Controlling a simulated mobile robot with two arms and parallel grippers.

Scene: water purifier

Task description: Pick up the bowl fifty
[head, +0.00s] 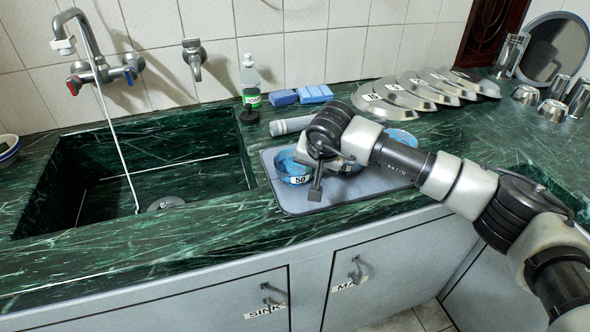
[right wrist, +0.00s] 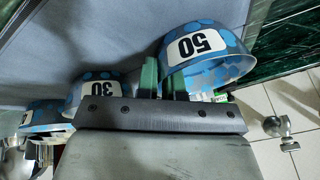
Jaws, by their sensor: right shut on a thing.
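The bowl fifty (head: 290,166) is blue patterned with a white "50" label, at the left end of the grey tray (head: 345,193) in the head view. In the right wrist view the bowl fifty (right wrist: 222,72) is at the upper right, beside the green finger pads. My right gripper (head: 315,188) is shut on the wall of this bowl; it also shows in the right wrist view (right wrist: 166,78). My wrist hides part of the bowl in the head view. Whether the bowl touches the tray is not clear. My left gripper is not in view.
A bowl labelled 30 (right wrist: 96,92) is close to my right gripper, with another blue bowl (right wrist: 40,113) beyond it. The sink (head: 150,180) lies left of the tray. A soap bottle (head: 250,80), sponges (head: 314,93) and several numbered lids (head: 395,92) stand behind.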

